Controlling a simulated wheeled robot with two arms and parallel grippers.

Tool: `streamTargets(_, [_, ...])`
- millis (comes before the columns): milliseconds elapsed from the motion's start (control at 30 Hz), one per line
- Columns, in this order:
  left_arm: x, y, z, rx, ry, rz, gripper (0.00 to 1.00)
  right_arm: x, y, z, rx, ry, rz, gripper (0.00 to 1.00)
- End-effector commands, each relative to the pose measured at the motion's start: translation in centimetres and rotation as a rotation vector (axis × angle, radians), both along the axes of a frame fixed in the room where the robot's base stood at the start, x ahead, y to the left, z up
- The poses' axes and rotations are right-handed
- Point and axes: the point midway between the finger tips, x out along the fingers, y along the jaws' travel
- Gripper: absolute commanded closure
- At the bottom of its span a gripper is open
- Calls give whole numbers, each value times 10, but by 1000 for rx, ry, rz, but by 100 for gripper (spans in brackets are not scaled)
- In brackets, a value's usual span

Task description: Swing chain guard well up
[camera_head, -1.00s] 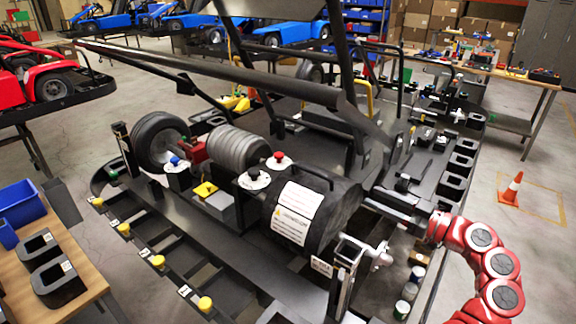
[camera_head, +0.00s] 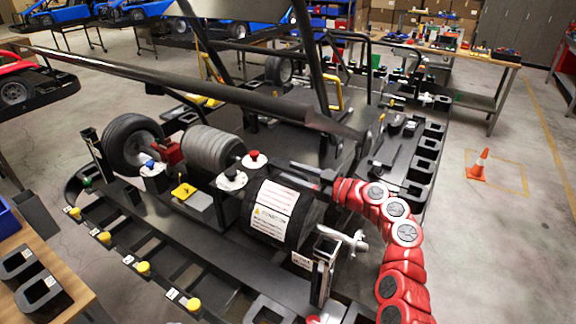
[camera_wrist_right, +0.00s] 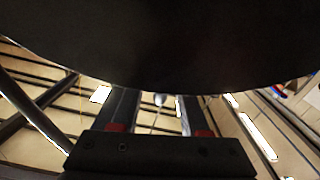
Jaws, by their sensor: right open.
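The chain guard (camera_head: 275,213) is a black, rounded cover with a white warning label, sitting low on the kart deck near the middle. The handle on its top is now mostly hidden by my right gripper (camera_head: 306,179). That gripper reaches in from the right at the guard's upper right edge. In the right wrist view, its two fingers (camera_wrist_right: 156,115) are apart, with a small pale round thing between them. A large dark curved surface, likely the guard (camera_wrist_right: 160,50), fills the top of that view. I cannot tell whether the fingers touch the handle. My left gripper is not seen.
A long dark bar (camera_head: 200,82) crosses above the deck. A grey ribbed cylinder (camera_head: 213,147) and a wheel (camera_head: 130,146) stand left of the guard. A red button (camera_head: 254,159) is close behind it. A pale metal fitting (camera_head: 345,241) stands in front right. An orange cone (camera_head: 479,166) is on the floor.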

Motion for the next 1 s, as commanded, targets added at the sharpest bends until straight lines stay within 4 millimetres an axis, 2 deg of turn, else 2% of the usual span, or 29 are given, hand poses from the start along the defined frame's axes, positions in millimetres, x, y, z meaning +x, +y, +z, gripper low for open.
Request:
streamTargets(200, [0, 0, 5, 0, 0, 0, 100, 11, 14, 0, -1, 1, -1, 55])
streamTargets(567, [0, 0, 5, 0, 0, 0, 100, 14, 17, -1, 0, 0, -3, 55])
streamTargets(600, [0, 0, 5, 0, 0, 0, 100, 14, 17, -1, 0, 0, -3, 57])
streamTargets(667, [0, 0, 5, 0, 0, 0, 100, 14, 17, -1, 0, 0, -3, 68])
streamTargets(833, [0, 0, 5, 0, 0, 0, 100, 14, 17, -1, 0, 1, -3, 98])
streamTargets(1000, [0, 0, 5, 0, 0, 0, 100, 13, 17, -1, 0, 1, -3, 100])
